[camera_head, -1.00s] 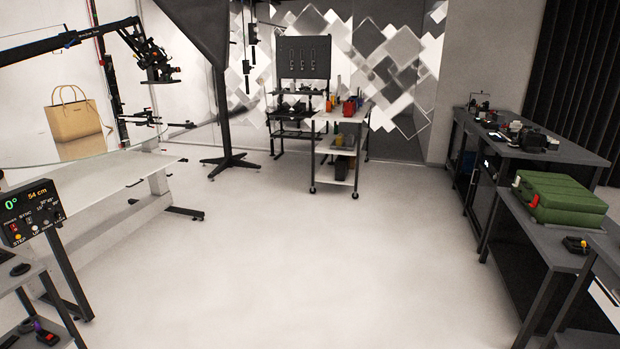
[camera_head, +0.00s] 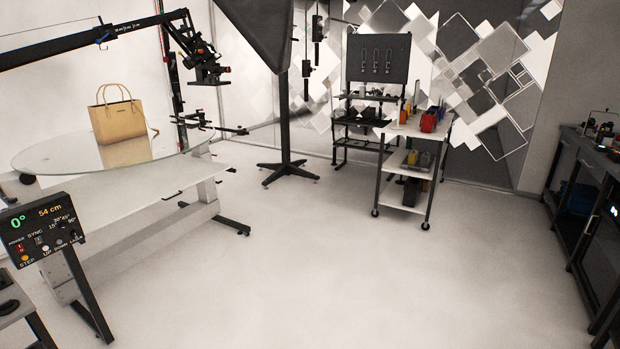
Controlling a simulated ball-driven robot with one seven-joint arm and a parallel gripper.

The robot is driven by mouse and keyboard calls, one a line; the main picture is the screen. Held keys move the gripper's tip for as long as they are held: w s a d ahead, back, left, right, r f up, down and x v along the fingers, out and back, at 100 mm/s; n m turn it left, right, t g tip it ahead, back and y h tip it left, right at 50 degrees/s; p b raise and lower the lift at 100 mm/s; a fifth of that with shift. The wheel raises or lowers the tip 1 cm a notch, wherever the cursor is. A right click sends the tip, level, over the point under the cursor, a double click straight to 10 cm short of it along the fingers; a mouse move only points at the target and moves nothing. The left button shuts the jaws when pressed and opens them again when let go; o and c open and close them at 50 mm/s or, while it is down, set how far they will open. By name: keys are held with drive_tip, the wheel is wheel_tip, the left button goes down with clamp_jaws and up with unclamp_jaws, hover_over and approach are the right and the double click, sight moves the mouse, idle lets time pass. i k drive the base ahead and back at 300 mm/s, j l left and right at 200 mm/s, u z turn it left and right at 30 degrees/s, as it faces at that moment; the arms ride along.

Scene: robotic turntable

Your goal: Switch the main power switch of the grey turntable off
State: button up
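The turntable has a round glass top (camera_head: 60,155) on a white table frame (camera_head: 185,183) at the left. A tan handbag (camera_head: 120,121) stands on the glass. A black control panel (camera_head: 42,229) on a dark post stands at the left front. Its display reads 0° and 54 cm. A small red switch (camera_head: 20,249) sits at the panel's left under a label that seems to read POWER. An orange STEP button (camera_head: 25,259) is below it. Which way the switch is set is too small to tell. My gripper is not in view.
A black camera boom (camera_head: 80,40) reaches over the turntable. A dark light stand (camera_head: 287,165) and a wheeled cart (camera_head: 405,180) stand at the back. Dark benches (camera_head: 585,190) line the right. The pale floor (camera_head: 330,260) in the middle is clear.

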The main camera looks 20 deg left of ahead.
sight(21, 247)
drive_tip(key=i+j+u, duration=0.15)
drive_tip(key=i+u, duration=0.15)
drive_tip(key=u, duration=0.2)
drive_tip(key=i+u, duration=0.3)
drive_tip(key=u, duration=0.15)
drive_tip(key=i+l+u, duration=0.1)
drive_tip(key=i+u, duration=0.2)
drive_tip(key=u, duration=0.2)
drive_tip(key=i+j+u, duration=0.1)
drive_tip(key=i+u, duration=0.2)
drive_tip(key=i, duration=0.25)
drive_tip(key=i+u, duration=0.35)
drive_tip(key=i, duration=0.2)
drive_tip(key=i+l+u, duration=0.25)
drive_tip(key=i+l, duration=0.25)
drive_tip(key=i+l+u, duration=0.25)
drive_tip(key=i+l, duration=0.15)
drive_tip(key=l, duration=0.25)
